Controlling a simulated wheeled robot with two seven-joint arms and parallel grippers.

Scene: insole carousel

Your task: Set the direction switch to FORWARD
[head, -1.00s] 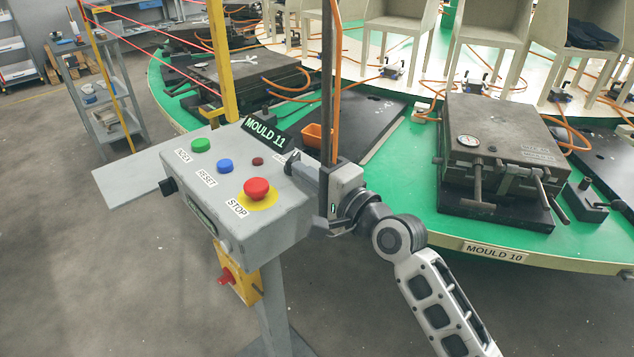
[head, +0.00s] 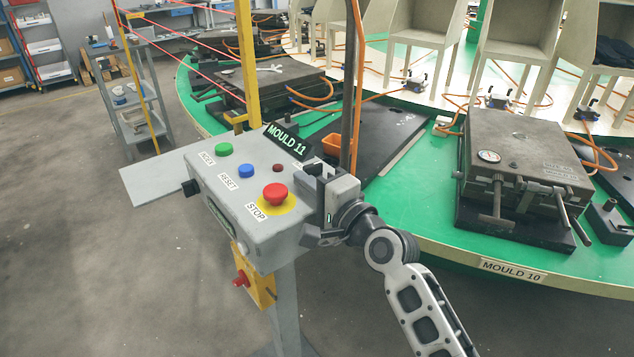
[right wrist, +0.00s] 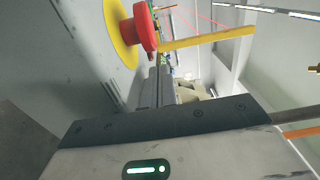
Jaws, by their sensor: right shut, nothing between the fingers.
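The control box (head: 262,222) stands on a post, with a green INDEX button (head: 224,149), a blue RESET button (head: 238,171), a red STOP button (head: 275,194) on a yellow disc and a small dark red button or lamp (head: 278,168). My right gripper (head: 310,171) is shut and empty at the panel's right edge, beyond STOP. It covers that corner, so I cannot clearly make out the direction switch or its setting. In the right wrist view the shut fingers (right wrist: 160,88) lie close beside the STOP button (right wrist: 142,28). My left gripper is out of view.
A MOULD 11 display (head: 288,141) stands at the panel's back edge. A black knob (head: 190,187) sticks out on its left side. A yellow box with a red knob (head: 241,280) hangs below. The green carousel (head: 410,225) with a mould (head: 525,160) lies right.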

